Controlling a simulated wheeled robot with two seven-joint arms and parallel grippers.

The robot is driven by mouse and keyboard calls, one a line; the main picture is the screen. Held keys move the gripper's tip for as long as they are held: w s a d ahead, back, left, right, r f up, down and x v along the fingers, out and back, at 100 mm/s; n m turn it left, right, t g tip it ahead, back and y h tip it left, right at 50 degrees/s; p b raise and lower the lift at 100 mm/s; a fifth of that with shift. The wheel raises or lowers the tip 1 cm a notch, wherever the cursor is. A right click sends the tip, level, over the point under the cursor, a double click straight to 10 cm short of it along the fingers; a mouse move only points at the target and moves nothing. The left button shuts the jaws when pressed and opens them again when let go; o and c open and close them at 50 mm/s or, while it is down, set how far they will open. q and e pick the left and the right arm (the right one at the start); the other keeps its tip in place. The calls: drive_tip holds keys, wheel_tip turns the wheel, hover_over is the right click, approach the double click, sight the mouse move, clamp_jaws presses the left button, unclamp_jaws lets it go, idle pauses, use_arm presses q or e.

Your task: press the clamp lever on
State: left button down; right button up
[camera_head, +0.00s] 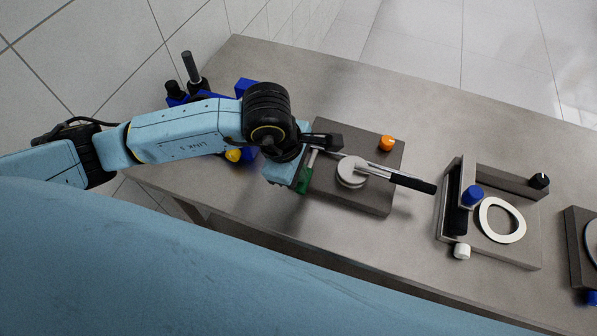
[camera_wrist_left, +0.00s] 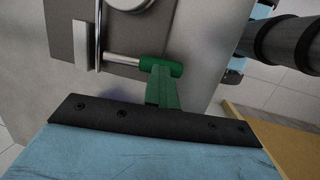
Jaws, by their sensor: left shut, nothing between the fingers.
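A pale metal rod with a green end (camera_head: 304,180) lies at the left side of a dark plate (camera_head: 358,204). The green end also shows in the left wrist view (camera_wrist_left: 160,66), and the rod enters it from the left. My left gripper (camera_wrist_left: 162,92) is shut and empty, close to this green end; I cannot tell whether it touches it. Its fingertips are hard to separate from the green part. A black-handled lever (camera_head: 412,182) reaches right from a round pale disc (camera_head: 351,172) on the plate. My right gripper is out of view.
An orange knob (camera_head: 387,143) sits at the plate's far corner. To the right stand a fixture with a white ring (camera_head: 502,220) and a blue knob (camera_head: 472,195). Blue parts (camera_head: 246,87) lie behind my left arm. The metal table (camera_head: 420,110) is bare at the back.

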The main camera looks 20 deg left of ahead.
use_arm(q)
drive_tip(key=shift+s+f, duration=0.35)
drive_tip(key=shift+f, duration=0.3)
drive_tip(key=shift+r, duration=0.15)
drive_tip(key=shift+a+r+p, duration=0.1)
drive_tip(key=shift+r+p, duration=0.25)
drive_tip(key=shift+p, duration=0.05)
drive_tip(key=p+v, duration=0.1)
drive_tip(key=v, duration=1.3)
drive_tip(key=shift+w+r, duration=0.1)
drive_tip(key=shift+w, duration=0.05)
